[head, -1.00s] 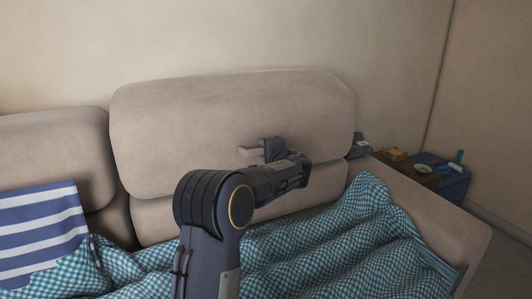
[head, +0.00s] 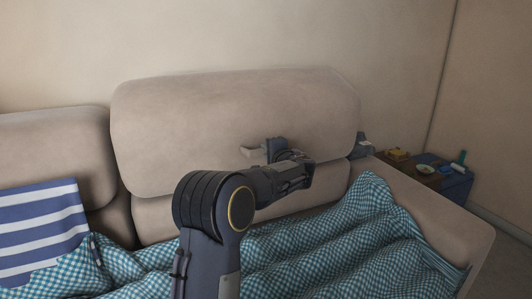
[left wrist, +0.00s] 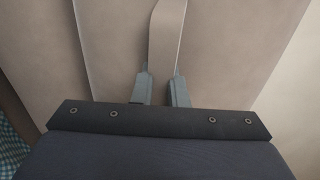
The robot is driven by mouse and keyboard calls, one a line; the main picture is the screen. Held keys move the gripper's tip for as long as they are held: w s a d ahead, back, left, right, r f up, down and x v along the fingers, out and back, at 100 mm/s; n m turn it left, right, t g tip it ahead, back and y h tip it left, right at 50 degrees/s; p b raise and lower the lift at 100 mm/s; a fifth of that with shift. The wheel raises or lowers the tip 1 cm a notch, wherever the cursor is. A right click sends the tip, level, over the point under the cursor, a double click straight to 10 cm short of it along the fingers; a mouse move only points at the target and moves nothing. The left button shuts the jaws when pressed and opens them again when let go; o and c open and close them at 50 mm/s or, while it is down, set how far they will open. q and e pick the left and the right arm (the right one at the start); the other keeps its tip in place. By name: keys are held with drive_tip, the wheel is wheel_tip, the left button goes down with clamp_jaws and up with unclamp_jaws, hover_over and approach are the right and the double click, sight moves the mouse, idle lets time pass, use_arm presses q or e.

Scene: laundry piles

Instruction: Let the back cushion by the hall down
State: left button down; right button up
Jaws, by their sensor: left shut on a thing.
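The beige back cushion (head: 220,115) on the right of the sofa stands raised above the cushion beside it. A pale strap-like pull (head: 251,152) sticks out from its front, low and right of its middle. My left gripper (head: 264,150) is at this pull, in front of the cushion. In the left wrist view the two grey fingers (left wrist: 163,77) are shut on the pull (left wrist: 166,35), which runs up between them against beige upholstery. My right gripper is not in view.
A lower back cushion (head: 55,150) is at the left, with a blue-striped cloth (head: 40,230) in front. A teal checked cloth (head: 330,250) covers the seat. The sofa arm (head: 440,215) and a dark side table (head: 452,186) with small items stand at the right.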

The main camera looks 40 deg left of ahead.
use_arm(q)
drive_tip(key=shift+s+d+f, duration=0.25)
drive_tip(key=shift+d+f, duration=0.2)
drive_tip(key=shift+d, duration=0.1)
drive_tip(key=shift+f+b, duration=0.1)
drive_tip(key=shift+b, duration=0.25)
drive_tip(key=shift+s+d+f+b, duration=0.4)
drive_tip(key=shift+d+b, duration=0.25)
drive_tip(key=shift+b, duration=0.2)
drive_tip(key=shift+f, duration=0.1)
